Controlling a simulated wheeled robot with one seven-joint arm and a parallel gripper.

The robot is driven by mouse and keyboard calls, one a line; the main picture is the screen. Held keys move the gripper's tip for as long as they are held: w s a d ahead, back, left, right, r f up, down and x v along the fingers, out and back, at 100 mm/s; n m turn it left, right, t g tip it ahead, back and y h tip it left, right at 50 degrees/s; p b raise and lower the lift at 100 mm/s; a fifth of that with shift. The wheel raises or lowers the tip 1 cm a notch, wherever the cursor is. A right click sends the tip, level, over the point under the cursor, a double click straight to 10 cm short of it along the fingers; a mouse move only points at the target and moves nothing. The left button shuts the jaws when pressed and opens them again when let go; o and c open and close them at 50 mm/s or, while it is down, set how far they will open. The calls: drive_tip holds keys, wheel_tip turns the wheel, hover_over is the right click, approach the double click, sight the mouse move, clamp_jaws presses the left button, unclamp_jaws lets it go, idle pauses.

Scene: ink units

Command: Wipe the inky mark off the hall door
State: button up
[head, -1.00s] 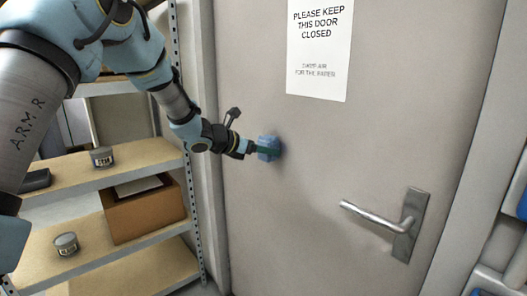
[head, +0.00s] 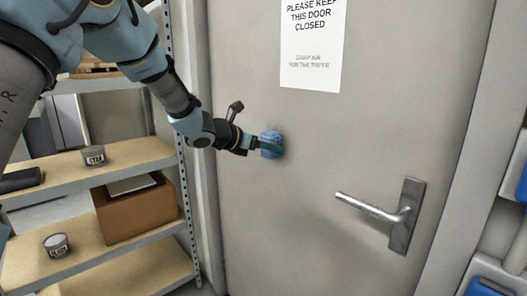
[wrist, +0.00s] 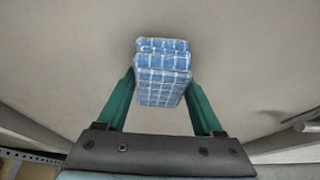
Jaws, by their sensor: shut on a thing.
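My gripper (head: 258,144) is shut on a folded blue checked cloth (head: 271,145) and holds it against the hall door, or very close to it. In the wrist view the cloth (wrist: 163,75) sits between my two green fingers (wrist: 163,100), with the door's grey face (wrist: 250,60) behind it. The hall door (head: 300,220) is shut and plain grey. Faint darker shading shows on it below and right of the cloth; I cannot tell whether that is ink or shadow. The cloth hides the patch of door behind it.
A lever handle (head: 375,208) sticks out of the door at lower right. A paper notice (head: 312,45) is fixed above. At left, metal shelving (head: 130,155) holds tins (head: 93,156) and a cardboard box (head: 135,210). Blue items (head: 522,185) stand at the right edge.

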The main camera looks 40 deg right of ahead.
drive_tip(key=shift+s+b, duration=0.3)
drive_tip(key=shift+s, duration=0.2)
drive_tip(key=shift+d, duration=0.1)
drive_tip(key=shift+w+d+r+p, duration=0.1)
drive_tip(key=shift+w+p, duration=0.25)
drive_tip(key=shift+w, duration=0.45)
drive_tip(key=shift+w+d+r+p, duration=0.1)
drive_tip(key=shift+w+p, duration=0.2)
drive_tip(key=shift+w, duration=0.45)
drive_tip(key=shift+w+d, duration=0.1)
drive_tip(key=shift+w, duration=0.35)
drive_tip(key=shift+c, duration=0.6)
